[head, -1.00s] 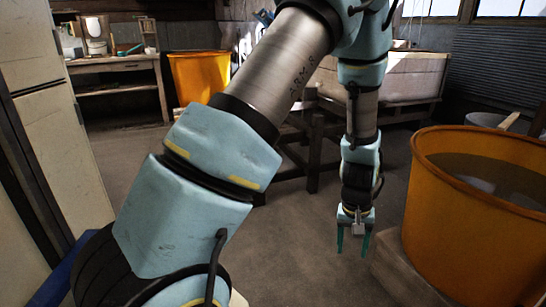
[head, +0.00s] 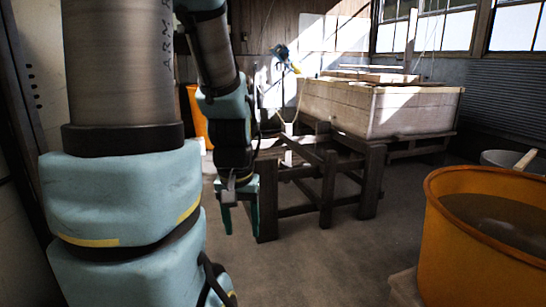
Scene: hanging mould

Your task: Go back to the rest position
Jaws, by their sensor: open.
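My gripper (head: 240,216) hangs down left of the picture's middle in the head view. Its two green fingers are apart, with nothing between them. It is in the air in front of a dark wooden stand. My light blue and grey arm fills the left part of the view and hides what lies behind it.
The dark wooden stand (head: 328,190) is just behind and right of my gripper. A large wooden vat (head: 415,112) stands beyond it. An orange tub (head: 470,258) with liquid is at the lower right. Another orange tub (head: 195,115) shows partly behind my arm. The floor between is bare.

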